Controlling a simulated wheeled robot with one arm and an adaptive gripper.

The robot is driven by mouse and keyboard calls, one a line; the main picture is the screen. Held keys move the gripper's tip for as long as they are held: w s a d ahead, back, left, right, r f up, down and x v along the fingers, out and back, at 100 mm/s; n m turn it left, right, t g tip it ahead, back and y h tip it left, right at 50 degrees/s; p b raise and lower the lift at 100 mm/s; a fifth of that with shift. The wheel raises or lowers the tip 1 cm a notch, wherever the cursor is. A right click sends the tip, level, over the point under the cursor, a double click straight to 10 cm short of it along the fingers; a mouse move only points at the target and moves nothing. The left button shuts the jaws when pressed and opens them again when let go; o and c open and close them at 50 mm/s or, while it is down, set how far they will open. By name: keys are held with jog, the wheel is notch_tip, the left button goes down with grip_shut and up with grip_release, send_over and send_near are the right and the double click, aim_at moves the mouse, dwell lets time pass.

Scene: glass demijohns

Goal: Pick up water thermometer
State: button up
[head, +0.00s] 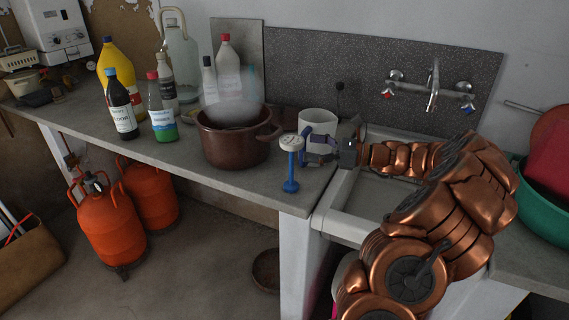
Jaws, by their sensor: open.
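The likely water thermometer (290,170) is an upright blue piece with a round white top, at the front edge of the counter right of the brown pot. My gripper (304,149) comes in from the right at about the height of its upper part. The gripper is open, with its fingertips close beside the thermometer's stem. I cannot tell whether they touch it or whether the stem is between them. Its lower end appears to rest on the counter.
A brown pot (226,147) stands left on the counter (187,157), with several bottles beyond it. A white container (318,123) stands just behind my gripper. A wall tap (432,88) hangs above the sink (350,224). Orange gas cylinders (110,228) stand below.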

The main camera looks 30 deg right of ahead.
aim_at(284, 144)
jog(key=shift+p+x, duration=0.3)
jog(key=shift+x, duration=0.9)
jog(key=shift+p+x, duration=0.85)
jog(key=shift+x, duration=1.8)
jog(key=shift+f, duration=0.15)
jog(key=c, duration=1.6)
